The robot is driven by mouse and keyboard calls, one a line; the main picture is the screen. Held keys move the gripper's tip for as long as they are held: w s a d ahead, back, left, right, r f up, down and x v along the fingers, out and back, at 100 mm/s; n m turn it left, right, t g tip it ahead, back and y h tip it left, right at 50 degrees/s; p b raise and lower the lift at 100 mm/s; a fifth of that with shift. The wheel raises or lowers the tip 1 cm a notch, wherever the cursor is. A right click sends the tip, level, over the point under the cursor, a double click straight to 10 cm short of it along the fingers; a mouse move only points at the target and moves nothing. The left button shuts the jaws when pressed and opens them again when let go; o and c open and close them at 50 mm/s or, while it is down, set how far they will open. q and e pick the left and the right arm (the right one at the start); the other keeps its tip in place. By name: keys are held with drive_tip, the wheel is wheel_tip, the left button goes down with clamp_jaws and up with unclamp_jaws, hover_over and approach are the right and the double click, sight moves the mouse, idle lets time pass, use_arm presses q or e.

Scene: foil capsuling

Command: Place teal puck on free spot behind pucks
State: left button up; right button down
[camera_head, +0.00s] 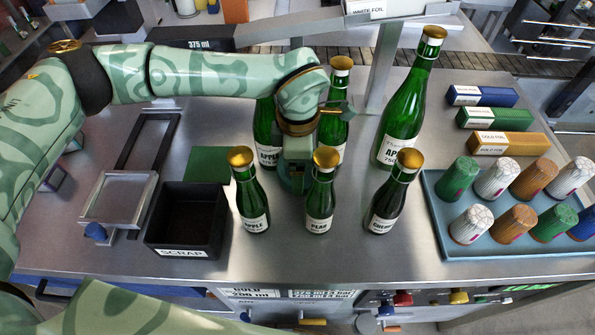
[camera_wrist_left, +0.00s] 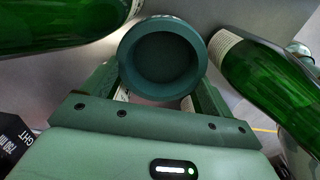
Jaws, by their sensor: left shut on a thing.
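The teal puck (camera_wrist_left: 162,58) is a round, dark teal piece with a raised rim and a hollow centre, held between the fingers of my left gripper (camera_wrist_left: 160,85). In the head view my left gripper (camera_head: 294,178) points down among the green bottles, behind the small pear bottle (camera_head: 320,200), and the puck is mostly hidden there. I cannot tell whether it touches the table. My right gripper is not in view. I cannot make out other pucks or the free spot behind them.
Small apple (camera_head: 252,205) and cherry (camera_head: 387,205) bottles flank the pear bottle. Taller bottles (camera_head: 402,120) stand behind. The black scrap bin (camera_head: 190,205) is at left. A blue tray (camera_head: 437,205) of foil capsules and several foil boxes (camera_head: 507,144) are at right.

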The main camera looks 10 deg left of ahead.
use_arm(q)
drive_tip(key=shift+f, duration=2)
drive_tip(key=shift+f, duration=0.15)
drive_tip(key=o, duration=0.9)
